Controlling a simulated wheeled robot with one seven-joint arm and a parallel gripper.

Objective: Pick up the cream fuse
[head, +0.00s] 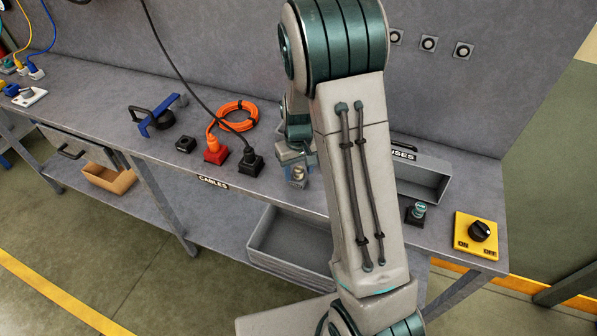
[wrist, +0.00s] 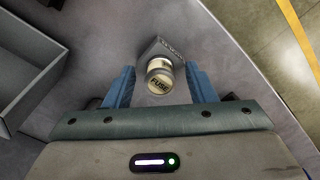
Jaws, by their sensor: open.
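The cream fuse (wrist: 159,78) shows end-on in the wrist view, with dark lettering that reads FUSE. It stands at a small grey block (wrist: 165,50) with lettering on its face. My gripper (wrist: 161,88) is open, with one blue finger on each side of the fuse and a visible gap at both sides. In the head view my gripper (head: 296,179) is low over the bench, right of the black plug, and my arm hides part of this area. A small cream patch shows between the fingers there.
A grey tray labelled FUSES (head: 422,183) lies behind my arm. Left are a black plug (head: 250,162), a red plug (head: 215,153) and an orange cable coil (head: 239,105).

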